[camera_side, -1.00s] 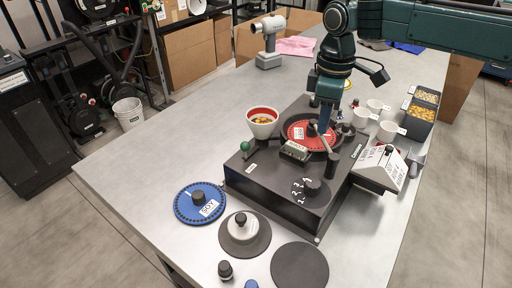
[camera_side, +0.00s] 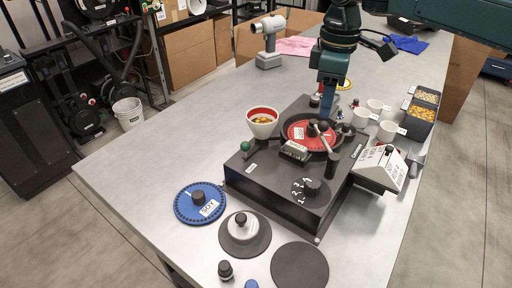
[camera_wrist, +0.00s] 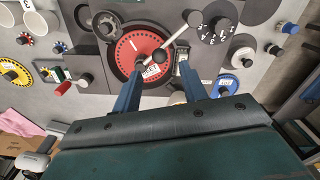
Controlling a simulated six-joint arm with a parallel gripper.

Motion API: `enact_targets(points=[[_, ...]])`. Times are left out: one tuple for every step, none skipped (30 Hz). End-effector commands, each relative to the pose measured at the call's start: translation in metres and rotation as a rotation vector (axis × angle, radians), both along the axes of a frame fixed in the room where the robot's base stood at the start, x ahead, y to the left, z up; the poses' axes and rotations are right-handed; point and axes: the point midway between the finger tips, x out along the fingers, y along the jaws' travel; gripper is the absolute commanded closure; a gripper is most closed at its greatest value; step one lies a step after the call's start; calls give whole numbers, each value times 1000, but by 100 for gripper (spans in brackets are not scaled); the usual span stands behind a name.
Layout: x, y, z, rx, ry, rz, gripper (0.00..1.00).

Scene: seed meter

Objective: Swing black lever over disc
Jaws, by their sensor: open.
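The red disc (camera_side: 299,133) lies in the round seat on top of the dark meter box (camera_side: 270,185); it also shows in the wrist view (camera_wrist: 128,48). A lever (camera_side: 326,143) with a pale bar runs from a dark post (camera_side: 333,162) at the box's near right across the disc; in the wrist view the bar (camera_wrist: 178,33) crosses the disc's right part. A dark knob sits near the disc's middle. My gripper (camera_side: 327,113) is open and empty, above the disc's far side. In the wrist view my fingers (camera_wrist: 160,66) stand apart on either side of the lever's inner end.
A red-rimmed bowl (camera_side: 263,120) and a green ball knob (camera_side: 245,146) are at the box's left. A numbered dial (camera_side: 312,187) is in front. White cups (camera_side: 387,131) and a white labelled part (camera_side: 383,165) stand right. A blue disc (camera_side: 187,205) lies on the table.

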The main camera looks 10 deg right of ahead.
Motion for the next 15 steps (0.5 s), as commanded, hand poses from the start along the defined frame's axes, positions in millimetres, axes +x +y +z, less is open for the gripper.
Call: enact_targets(points=[[0,0,9,2,-3,0,57],[0,0,13,2,-3,0,57],[0,0,17,2,-3,0,57],[0,0,21,2,-3,0,57],[0,0,25,1,-3,0,57],[0,0,30,2,-3,0,57],[0,0,33,1,-3,0,57],[0,0,37,2,-3,0,57],[0,0,41,1,-2,1,57],[0,0,43,2,-3,1,57],[0,1,46,2,-3,1,57],[0,1,50,1,-2,1,57],[1,1,52,2,-3,1,57],[0,1,55,1,-2,1,57],[0,1,59,2,-3,1,57]])
